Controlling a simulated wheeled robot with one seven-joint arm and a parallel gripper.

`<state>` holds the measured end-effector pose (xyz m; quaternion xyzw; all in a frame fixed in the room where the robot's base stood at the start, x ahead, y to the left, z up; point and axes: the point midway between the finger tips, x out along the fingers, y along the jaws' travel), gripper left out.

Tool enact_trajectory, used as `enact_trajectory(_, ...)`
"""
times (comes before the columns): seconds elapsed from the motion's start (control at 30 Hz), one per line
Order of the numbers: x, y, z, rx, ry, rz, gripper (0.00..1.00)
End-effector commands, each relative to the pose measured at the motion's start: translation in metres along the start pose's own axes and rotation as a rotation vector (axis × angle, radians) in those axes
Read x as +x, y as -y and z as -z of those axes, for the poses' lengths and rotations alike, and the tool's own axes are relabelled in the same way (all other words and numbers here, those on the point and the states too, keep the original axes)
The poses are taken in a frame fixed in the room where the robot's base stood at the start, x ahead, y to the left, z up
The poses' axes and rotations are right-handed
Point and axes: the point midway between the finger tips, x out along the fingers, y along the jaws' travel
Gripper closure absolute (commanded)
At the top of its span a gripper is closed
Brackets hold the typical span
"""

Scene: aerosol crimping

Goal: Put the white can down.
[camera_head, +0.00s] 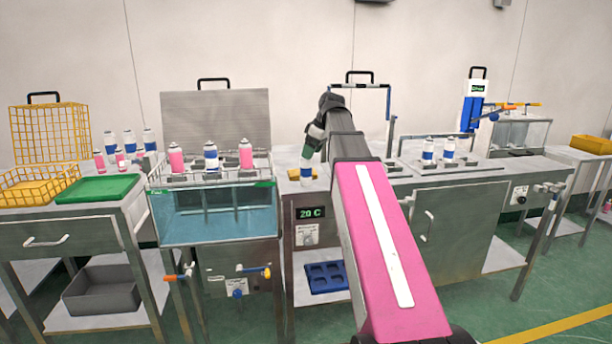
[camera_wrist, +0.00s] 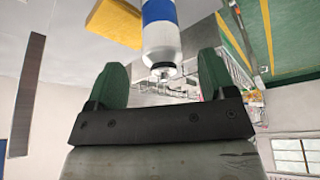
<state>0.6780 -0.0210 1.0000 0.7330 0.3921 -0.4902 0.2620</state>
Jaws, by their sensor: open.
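The white can (camera_head: 306,172) with a blue band stands upright on the middle steel counter, just below my gripper (camera_head: 309,150). In the wrist view the can (camera_wrist: 160,40) shows its blue band, white shoulder and small metal top. My gripper (camera_wrist: 162,78) is open, with its two green fingers apart on either side of the can's top end. A gap shows between each finger and the can there. The can's foot is out of the wrist view.
A yellow block (camera_head: 323,171) lies on the counter beside the can. A water bath (camera_head: 213,213) with pink and blue-banded cans stands to the left. Two more blue-banded cans (camera_head: 428,150) stand to the right. A green board (camera_head: 98,189) and yellow baskets (camera_head: 40,184) are at far left.

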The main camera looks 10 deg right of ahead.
Motion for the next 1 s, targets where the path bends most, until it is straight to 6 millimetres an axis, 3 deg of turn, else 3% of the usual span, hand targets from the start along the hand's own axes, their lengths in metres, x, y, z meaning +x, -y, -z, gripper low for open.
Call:
enact_trajectory(0.4, 0.046, 0.002, 0.006, 0.0, 0.0, 0.001, 0.23)
enact_trajectory(0.67, 0.051, 0.001, 0.006, 0.0, -0.001, -0.001, 0.23)
enact_trajectory(0.77, 0.051, 0.001, 0.006, 0.0, -0.001, -0.001, 0.49)
enact_trajectory(0.9, 0.051, 0.001, 0.006, 0.0, -0.001, -0.001, 0.94)
enact_trajectory(1.0, 0.05, 0.001, 0.006, 0.0, -0.001, -0.001, 1.0)
